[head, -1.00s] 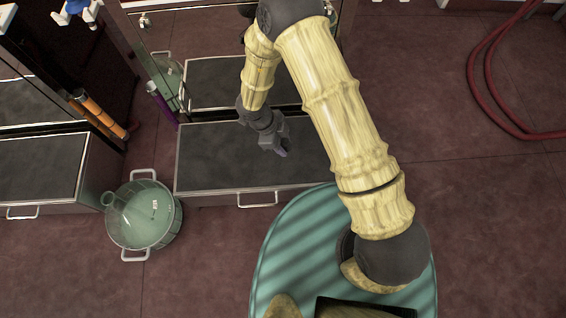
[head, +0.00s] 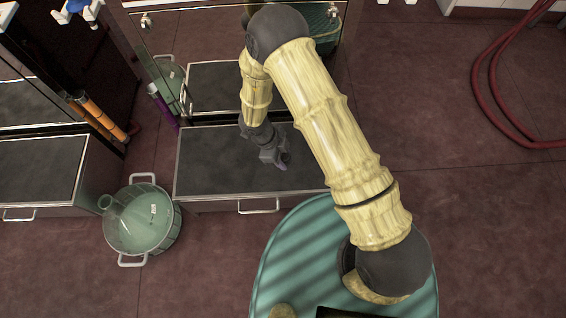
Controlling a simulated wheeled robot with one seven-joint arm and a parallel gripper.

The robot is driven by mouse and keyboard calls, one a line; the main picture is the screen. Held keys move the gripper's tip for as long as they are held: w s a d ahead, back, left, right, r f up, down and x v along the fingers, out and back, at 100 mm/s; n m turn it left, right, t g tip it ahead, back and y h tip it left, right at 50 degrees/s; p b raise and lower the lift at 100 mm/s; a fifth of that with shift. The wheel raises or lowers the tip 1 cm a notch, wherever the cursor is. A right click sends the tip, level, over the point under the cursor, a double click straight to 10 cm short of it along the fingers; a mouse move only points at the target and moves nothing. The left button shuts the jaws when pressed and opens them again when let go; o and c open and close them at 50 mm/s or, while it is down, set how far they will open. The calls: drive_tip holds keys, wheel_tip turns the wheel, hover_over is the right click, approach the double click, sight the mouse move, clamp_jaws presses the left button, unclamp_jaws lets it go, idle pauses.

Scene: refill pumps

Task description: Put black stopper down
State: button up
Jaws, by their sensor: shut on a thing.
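My gripper (head: 279,163) is over the dark top of the low drawer cabinet (head: 208,172) in front of the mirrored pump. It points down and is close to that top. A small dark, slightly purple piece shows at its fingertips and appears to be the black stopper (head: 283,167). My gripper is shut on it. The stopper is mostly hidden by the fingers, and I cannot tell whether it touches the surface.
A green tub with white handles (head: 168,238) stands on the floor left of the cabinet, with a clear vessel (head: 130,222) in it. Another dark-topped cabinet (head: 40,170) is at the left. A red hose (head: 492,88) lies at the right. The cabinet top around my gripper is clear.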

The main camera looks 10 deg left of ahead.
drive_tip(key=shift+f, duration=0.1)
drive_tip(key=shift+f+b, duration=1.15)
drive_tip(key=shift+f, duration=1.25)
drive_tip(key=shift+f, duration=0.1)
drive_tip(key=o, duration=0.9)
drive_tip(key=shift+o, duration=0.2)
drive_tip(key=p+v, duration=0.5)
drive_tip(key=v, duration=0.7)
